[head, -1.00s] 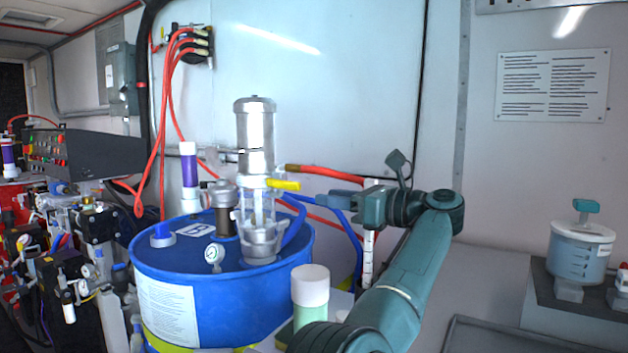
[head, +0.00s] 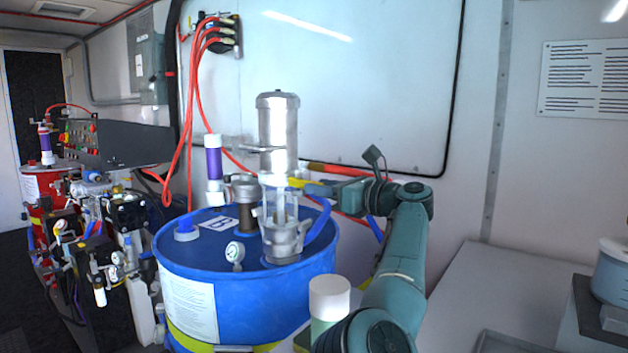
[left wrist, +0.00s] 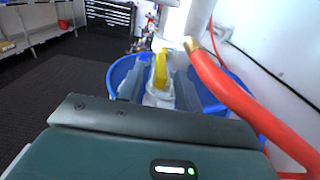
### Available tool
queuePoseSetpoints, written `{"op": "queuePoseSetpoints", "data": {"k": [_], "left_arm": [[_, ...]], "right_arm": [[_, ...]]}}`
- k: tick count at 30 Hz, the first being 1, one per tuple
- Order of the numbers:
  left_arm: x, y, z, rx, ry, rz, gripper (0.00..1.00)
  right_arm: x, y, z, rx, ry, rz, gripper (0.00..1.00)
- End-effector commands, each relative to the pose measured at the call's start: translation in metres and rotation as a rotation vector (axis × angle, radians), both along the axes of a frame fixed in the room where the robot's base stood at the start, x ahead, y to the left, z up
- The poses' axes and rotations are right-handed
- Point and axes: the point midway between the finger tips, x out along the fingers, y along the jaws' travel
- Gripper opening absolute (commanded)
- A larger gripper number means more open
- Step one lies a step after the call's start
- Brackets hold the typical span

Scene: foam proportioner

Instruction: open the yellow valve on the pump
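The yellow valve (head: 297,183) is a small handle on the right side of the silver pump (head: 278,140), which stands upright on the blue drum (head: 250,290). My left gripper (head: 316,189) is at the handle's right end, level with it. In the left wrist view, the yellow valve handle (left wrist: 160,70) lies between the two spread grey fingers of my left gripper (left wrist: 158,82). Gaps seem to show on both sides, so the gripper looks open around the handle. Whether a finger touches it I cannot tell. My right gripper is in neither view.
A red hose (left wrist: 225,90) passes close to the right of the gripper. A white-capped container (head: 329,298) stands in front of the drum beside my arm. A gauge (head: 235,252) and a purple-banded tube (head: 214,165) are on the drum. The grey counter (head: 480,285) at right has free room.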

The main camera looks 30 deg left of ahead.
Motion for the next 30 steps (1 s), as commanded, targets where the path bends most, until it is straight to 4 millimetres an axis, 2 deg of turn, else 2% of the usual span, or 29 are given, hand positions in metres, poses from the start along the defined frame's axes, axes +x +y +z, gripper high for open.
{"op": "queuePoseSetpoints", "data": {"k": [3,6,17,30], "left_arm": [[0.002,0.016,0.001,0.000,0.000,0.002,0.35],[0.003,0.023,0.000,0.000,0.000,0.001,0.35],[0.004,0.027,0.000,0.000,0.000,0.000,0.34],[0.004,0.027,0.000,0.000,0.000,0.000,0.00]], "right_arm": [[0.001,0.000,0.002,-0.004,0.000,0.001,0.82],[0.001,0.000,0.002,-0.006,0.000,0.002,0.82],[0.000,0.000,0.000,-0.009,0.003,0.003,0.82],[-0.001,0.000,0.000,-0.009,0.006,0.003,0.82]]}}
